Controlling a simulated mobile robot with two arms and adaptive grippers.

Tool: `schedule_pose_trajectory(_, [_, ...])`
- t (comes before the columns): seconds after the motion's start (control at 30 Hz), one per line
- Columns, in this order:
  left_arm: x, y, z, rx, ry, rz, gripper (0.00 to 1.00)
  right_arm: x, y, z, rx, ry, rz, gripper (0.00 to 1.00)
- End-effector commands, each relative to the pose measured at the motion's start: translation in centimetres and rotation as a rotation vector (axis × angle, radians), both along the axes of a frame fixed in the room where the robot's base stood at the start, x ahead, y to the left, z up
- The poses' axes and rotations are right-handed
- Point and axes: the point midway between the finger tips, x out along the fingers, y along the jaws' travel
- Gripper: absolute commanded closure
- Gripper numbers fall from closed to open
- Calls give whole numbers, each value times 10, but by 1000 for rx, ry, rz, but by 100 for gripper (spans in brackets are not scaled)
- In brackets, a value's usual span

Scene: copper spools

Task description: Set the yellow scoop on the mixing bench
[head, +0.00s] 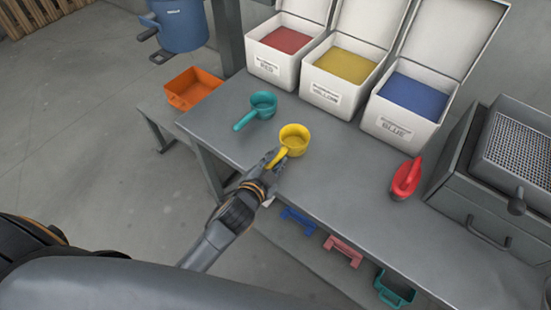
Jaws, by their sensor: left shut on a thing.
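The yellow scoop (293,138) is a round cup with a short handle, in the middle of the head view, over or on the grey bench (335,185). My left gripper (275,160) is shut on the scoop's handle at the bench's front edge. The cup looks upright. I cannot tell whether its base touches the bench top. My right gripper is not in view.
A teal scoop (262,105) lies to the left and a red scoop (406,178) to the right. Open white bins of red (278,70), yellow (323,95) and blue (395,132) powder line the back. A grey machine (490,185) stands at right. An orange tray (193,90) sits left.

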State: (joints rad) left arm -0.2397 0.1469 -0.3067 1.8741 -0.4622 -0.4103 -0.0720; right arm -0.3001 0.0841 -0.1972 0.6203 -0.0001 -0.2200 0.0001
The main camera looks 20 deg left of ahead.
Motion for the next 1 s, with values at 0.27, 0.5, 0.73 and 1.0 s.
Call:
schedule_pose_trajectory(0.27, [0,0,-3,-1,0,0,100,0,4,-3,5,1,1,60])
schedule_pose_trajectory(0.5, [0,0,-2,0,0,0,58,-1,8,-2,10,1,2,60])
schedule_pose_trajectory(0.73, [0,0,2,0,0,0,58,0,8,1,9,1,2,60])
schedule_pose_trajectory(1.0, [-43,5,12,-1,3,0,58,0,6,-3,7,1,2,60])
